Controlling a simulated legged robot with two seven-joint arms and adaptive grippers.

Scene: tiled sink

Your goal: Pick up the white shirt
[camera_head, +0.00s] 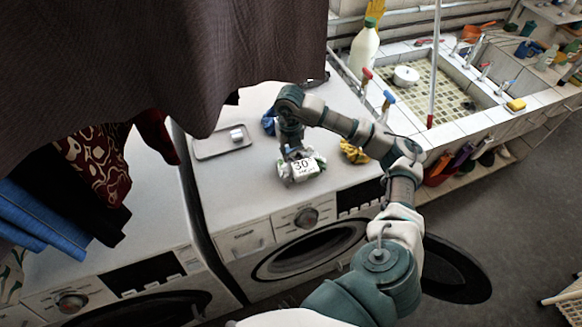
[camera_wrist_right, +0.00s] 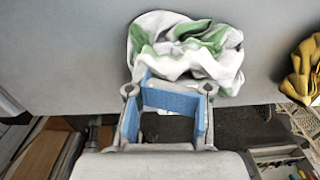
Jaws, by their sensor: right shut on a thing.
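The white shirt (camera_wrist_right: 190,50), a crumpled white cloth with green patches, lies on the pale washing machine top in the right wrist view. In the head view only small parts of the shirt (camera_head: 319,159) show around my right gripper (camera_head: 296,155). My right gripper reaches down onto the cloth. In the right wrist view its blue-padded fingers (camera_wrist_right: 174,95) stand apart, with their tips at the near edge of the shirt and a fold between them. My left gripper is not in view.
A yellow cloth (camera_head: 353,151) lies right of the shirt and a blue cloth (camera_head: 268,122) behind it. A small grey tray (camera_head: 222,141) is to the left. Dark hanging fabric (camera_head: 170,50) covers the upper left. A tiled sink (camera_head: 440,85) stands behind right.

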